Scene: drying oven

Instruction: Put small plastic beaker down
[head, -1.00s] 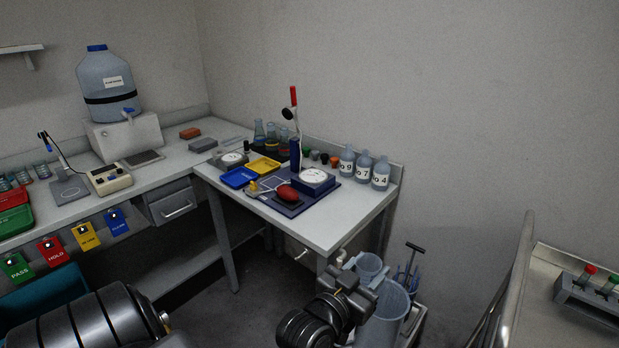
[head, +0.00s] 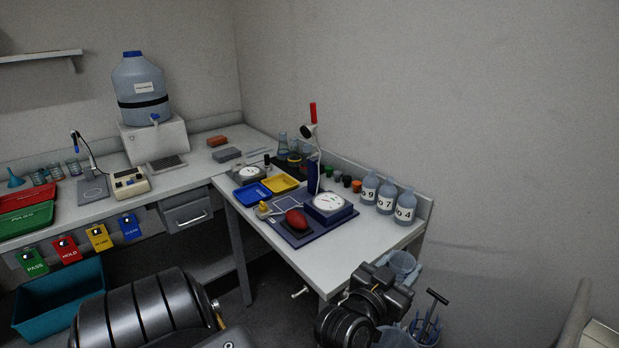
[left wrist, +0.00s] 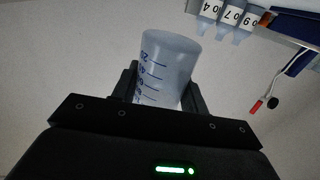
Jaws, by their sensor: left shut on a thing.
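The small plastic beaker (head: 403,262) is clear with blue graduation marks. My left gripper (head: 388,276) is shut on it and holds it in the air, just in front of the right end of the side bench. In the left wrist view the beaker (left wrist: 168,58) sits between the two dark fingers of the gripper (left wrist: 163,88), its lower part hidden by the gripper body. My right gripper is not in view.
The side bench (head: 385,240) carries a round-dial scale (head: 327,205), a blue tray (head: 252,195), a yellow tray (head: 280,183) and numbered bottles (head: 384,198). A tub with handled tools (head: 425,331) stands below the gripper. Bare bench lies at its front right.

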